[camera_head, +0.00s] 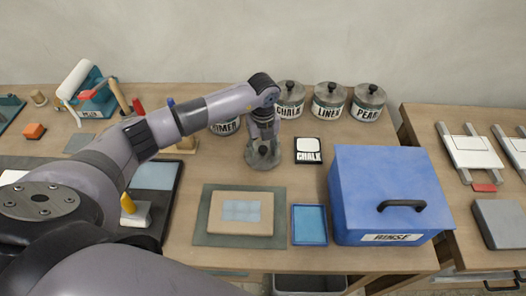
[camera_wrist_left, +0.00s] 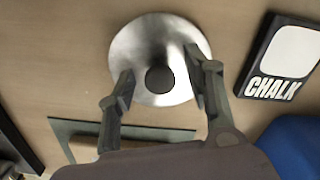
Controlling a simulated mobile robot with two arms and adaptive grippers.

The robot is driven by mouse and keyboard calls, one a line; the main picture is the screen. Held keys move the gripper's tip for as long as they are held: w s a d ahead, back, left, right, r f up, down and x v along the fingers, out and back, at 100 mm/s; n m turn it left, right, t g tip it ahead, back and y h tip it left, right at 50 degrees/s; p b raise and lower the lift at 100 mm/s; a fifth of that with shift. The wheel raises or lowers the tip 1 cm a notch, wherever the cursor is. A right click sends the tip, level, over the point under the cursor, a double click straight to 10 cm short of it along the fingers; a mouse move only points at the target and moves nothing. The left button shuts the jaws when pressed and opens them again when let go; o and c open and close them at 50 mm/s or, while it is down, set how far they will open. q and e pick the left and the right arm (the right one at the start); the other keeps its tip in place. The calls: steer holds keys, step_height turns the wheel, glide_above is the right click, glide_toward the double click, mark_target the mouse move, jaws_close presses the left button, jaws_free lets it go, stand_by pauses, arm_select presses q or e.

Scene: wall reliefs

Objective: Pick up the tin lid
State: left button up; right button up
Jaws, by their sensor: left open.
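The tin lid (camera_head: 252,160) is a round grey metal disc with a dark knob, lying on the wooden table in the head view. It also shows in the left wrist view (camera_wrist_left: 128,48), with its dark round knob between my fingers. My left gripper (camera_head: 263,142) points down over the lid. In the left wrist view the gripper (camera_wrist_left: 159,66) is open, one finger to each side of the knob, with nothing between them gripped. Whether the fingers touch the lid I cannot tell. My right gripper is not in view.
Labelled tins (camera_head: 328,101) stand at the back. A small chalk card (camera_head: 308,151) lies right of the lid, and a blue lidded box (camera_head: 385,180) stands farther right. A framed relief board (camera_head: 240,211) and a blue tray (camera_head: 309,225) lie in front.

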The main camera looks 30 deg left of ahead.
arm_select(q)
steer(key=shift+f, duration=0.1)
steer(key=shift+c, duration=0.2)
jaws_close()
stand_by(0.4)
